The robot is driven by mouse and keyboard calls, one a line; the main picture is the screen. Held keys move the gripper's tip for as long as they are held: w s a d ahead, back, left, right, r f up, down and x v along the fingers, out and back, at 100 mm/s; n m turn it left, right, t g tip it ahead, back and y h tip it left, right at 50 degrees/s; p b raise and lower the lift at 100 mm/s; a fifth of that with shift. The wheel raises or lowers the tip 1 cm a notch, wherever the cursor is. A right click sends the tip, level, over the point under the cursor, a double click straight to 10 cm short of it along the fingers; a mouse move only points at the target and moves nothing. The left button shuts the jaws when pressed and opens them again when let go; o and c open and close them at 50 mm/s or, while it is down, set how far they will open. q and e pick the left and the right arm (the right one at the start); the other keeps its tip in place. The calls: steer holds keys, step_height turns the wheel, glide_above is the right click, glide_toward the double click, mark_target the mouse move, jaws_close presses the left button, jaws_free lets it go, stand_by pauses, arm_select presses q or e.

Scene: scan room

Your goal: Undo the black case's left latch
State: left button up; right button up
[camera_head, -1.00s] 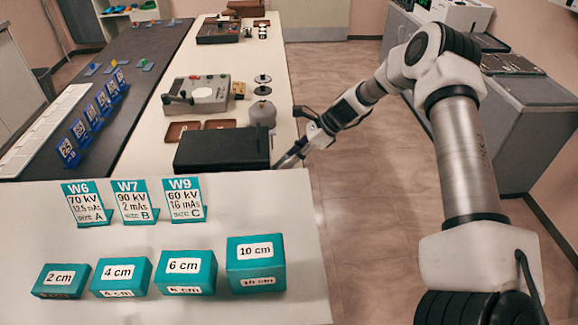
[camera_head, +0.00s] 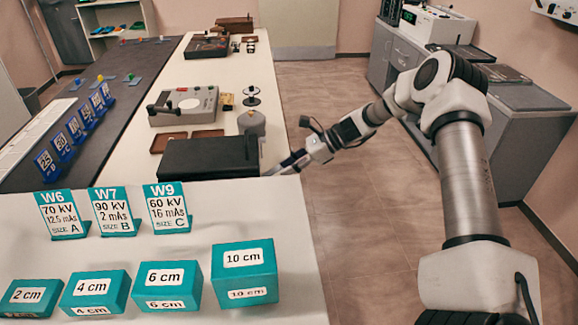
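The black case (camera_head: 208,158) lies shut and flat on the white table, just behind the teal label cards. Its latches cannot be made out in this view. My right gripper (camera_head: 283,166) is at the right end of the case, by its near right corner, with its fingers pointing left. The fingertips are very close to the case; whether they touch it I cannot tell. The fingers are seen nearly edge-on, so their opening does not show. My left gripper is not in view.
Teal cards W6 (camera_head: 64,214), W7 (camera_head: 114,211) and W9 (camera_head: 167,208) stand in front of the case. Several teal blocks, such as the 10 cm block (camera_head: 245,272), stand nearer. A grey device (camera_head: 184,105) and a grey weight-like object (camera_head: 251,122) stand behind it. Floor is open at the right.

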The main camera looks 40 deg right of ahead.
steer(key=shift+o, duration=0.8)
steer(key=shift+d+r, duration=0.2)
steer(key=v, duration=1.1)
steer(key=shift+s+d+r, duration=0.1)
steer(key=shift+s, duration=0.05)
